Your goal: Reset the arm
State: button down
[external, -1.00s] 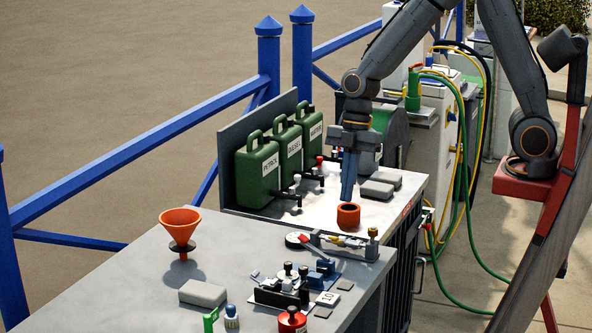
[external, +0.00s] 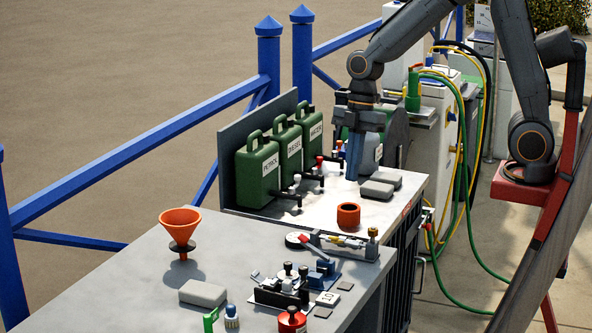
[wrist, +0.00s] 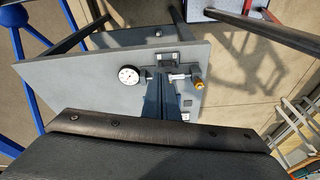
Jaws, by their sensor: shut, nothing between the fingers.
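My gripper (external: 353,160) shows in the external view with its blue fingers pointing straight down and pressed together, nothing between them. It hangs over the far counter, beside the green cans and behind the orange ring (external: 348,215). The ring stands on the counter, clear of the fingertips. My arm rises from the red base at right, bends at the top and comes down to the gripper. In the wrist view my gripper's blue fingers (wrist: 163,98) show in the middle.
Green cans, one marked petrol (external: 257,170), stand by the back panel. Grey blocks (external: 377,189) lie right of the gripper. The near counter carries an orange funnel (external: 181,226), a grey block (external: 203,293) and a small clamp-like device (external: 282,291). Hoses (external: 462,190) hang at right.

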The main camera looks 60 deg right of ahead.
jog(key=s+d+f+m+t+h, duration=0.1)
jog(key=s+d+f+m+h, duration=0.1)
jog(key=s+d+f+m, duration=0.4)
jog(key=s+d+m, duration=0.3)
jog(key=d+m, duration=0.4)
jog(key=m, duration=0.2)
jog(key=shift+s+h, duration=0.4)
jog(key=shift+a, duration=0.1)
dwell(1.7)
